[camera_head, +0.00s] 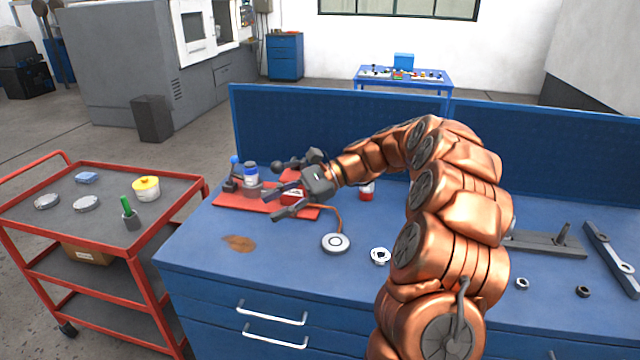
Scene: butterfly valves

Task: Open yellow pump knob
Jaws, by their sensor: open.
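My gripper (273,203) is at the end of my copper-coloured arm, over the left part of the blue workbench. Its two dark fingers point left and are spread apart, with nothing seen between them. Below and behind it lies a red plate (230,202) with dark fittings, a blue ball-topped lever (235,160) and a blue-and-white cylinder (251,176). My gripper hides part of this plate. I cannot make out a yellow pump knob on the bench. The only clear yellow is the lid of a white tub (146,184) on the red cart, far left of my gripper.
The blue workbench (200,250) has a raised back panel (300,120). A round grey disc (335,243), a white ring (380,256), a red-and-white container (367,190) and a grey wrench (610,258) lie on it. The red cart (40,178) stands left, across a gap.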

